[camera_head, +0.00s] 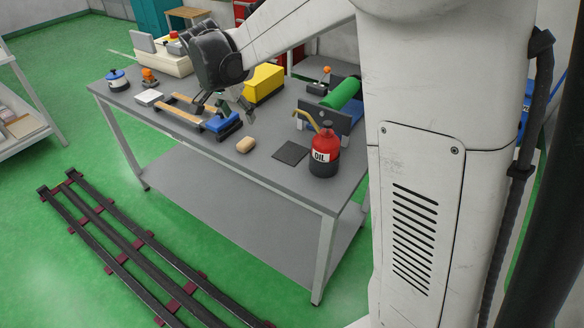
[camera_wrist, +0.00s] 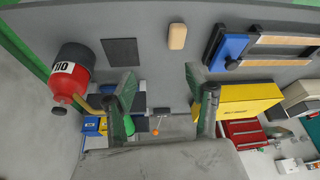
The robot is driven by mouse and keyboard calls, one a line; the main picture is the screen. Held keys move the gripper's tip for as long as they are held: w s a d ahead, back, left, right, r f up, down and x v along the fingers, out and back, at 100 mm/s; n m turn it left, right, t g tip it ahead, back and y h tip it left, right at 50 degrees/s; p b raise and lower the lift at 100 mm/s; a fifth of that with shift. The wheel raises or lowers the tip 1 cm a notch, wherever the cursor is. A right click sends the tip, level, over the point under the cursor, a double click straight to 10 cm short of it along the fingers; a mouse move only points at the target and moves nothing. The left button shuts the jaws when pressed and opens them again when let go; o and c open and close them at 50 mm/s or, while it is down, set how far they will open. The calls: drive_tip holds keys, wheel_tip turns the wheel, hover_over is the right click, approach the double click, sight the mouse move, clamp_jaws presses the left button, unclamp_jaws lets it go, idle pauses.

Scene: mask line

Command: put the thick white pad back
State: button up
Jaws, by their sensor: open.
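A thick white pad (camera_head: 149,97) lies flat on the grey workbench (camera_head: 205,148), near its left end, beside a wooden-railed frame. I cannot make it out in the wrist view. My gripper (camera_head: 226,106) is above the middle of the bench, to the right of the white pad and apart from it. In the wrist view my gripper (camera_wrist: 160,74) has its two fingers spread with nothing between them. A small tan block (camera_head: 245,144) lies near the front edge and also shows in the wrist view (camera_wrist: 177,36).
A blue-ended frame with wooden rails (camera_head: 225,125) lies below my gripper. A yellow box (camera_head: 264,83) stands behind. A red oil can (camera_head: 324,154), a dark square mat (camera_head: 291,152) and a green roll (camera_head: 341,92) are to the right. A blue-topped pot (camera_head: 117,80) stands far left.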

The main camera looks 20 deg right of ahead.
drive_tip(key=s+d+r+n+t+y, duration=0.1)
drive_tip(key=s+d+r+n, duration=0.15)
drive_tip(key=s+r, duration=0.45)
drive_tip(key=s+f+n+t+y, duration=0.2)
drive_tip(key=s+n, duration=0.5)
drive_tip(key=s, duration=1.7)
drive_tip(key=shift+s+d+f+t, duration=0.2)
drive_tip(key=shift+s+f+t, duration=0.2)
drive_tip(key=shift+f+t, duration=0.15)
